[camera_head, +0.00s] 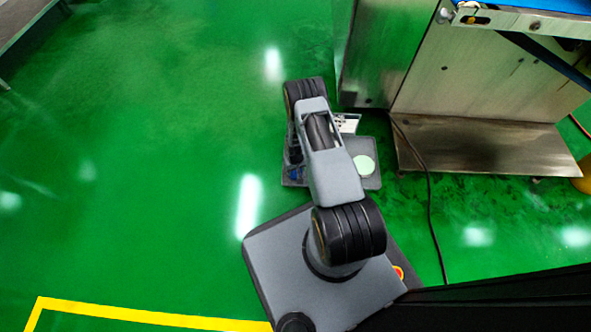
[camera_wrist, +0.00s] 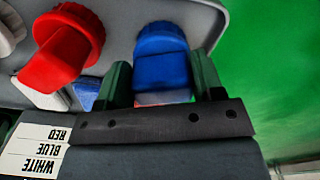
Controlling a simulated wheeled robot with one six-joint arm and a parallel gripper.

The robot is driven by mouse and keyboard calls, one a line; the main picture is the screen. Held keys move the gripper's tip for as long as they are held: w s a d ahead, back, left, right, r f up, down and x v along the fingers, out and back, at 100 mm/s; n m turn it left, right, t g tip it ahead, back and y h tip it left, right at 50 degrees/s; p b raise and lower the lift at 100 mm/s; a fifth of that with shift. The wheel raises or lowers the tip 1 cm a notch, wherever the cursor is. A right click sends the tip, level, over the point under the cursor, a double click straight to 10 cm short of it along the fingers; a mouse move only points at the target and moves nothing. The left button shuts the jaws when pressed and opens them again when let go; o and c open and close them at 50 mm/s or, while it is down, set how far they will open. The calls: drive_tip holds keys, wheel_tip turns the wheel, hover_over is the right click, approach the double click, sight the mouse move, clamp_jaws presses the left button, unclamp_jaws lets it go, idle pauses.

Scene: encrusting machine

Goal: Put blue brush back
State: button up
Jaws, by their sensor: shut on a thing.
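The blue brush (camera_wrist: 162,58) stands between the two green fingers of my gripper (camera_wrist: 160,82) in the wrist view. The gripper is shut on it. The red brush (camera_wrist: 68,47) is to its left, apart from the fingers, over the grey tray (camera_wrist: 118,22). Part of a white brush (camera_wrist: 8,32) shows at the left edge. In the head view a small blue thing (camera_head: 294,174) shows at the left of the tray (camera_head: 373,146), beside my arm. My arm hides the gripper there. The lower end of the held brush is hidden.
A card (camera_wrist: 36,150) reads WHITE, BLUE, RED. A pale green disc (camera_head: 364,165) lies at the tray's right. The steel machine (camera_head: 440,70) stands at the upper right, with a black cable (camera_head: 428,190) on the floor. Green floor at left is clear.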

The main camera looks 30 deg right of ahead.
drive_tip(key=shift+f, duration=0.1)
drive_tip(key=o, duration=1)
drive_tip(key=shift+c, duration=0.2)
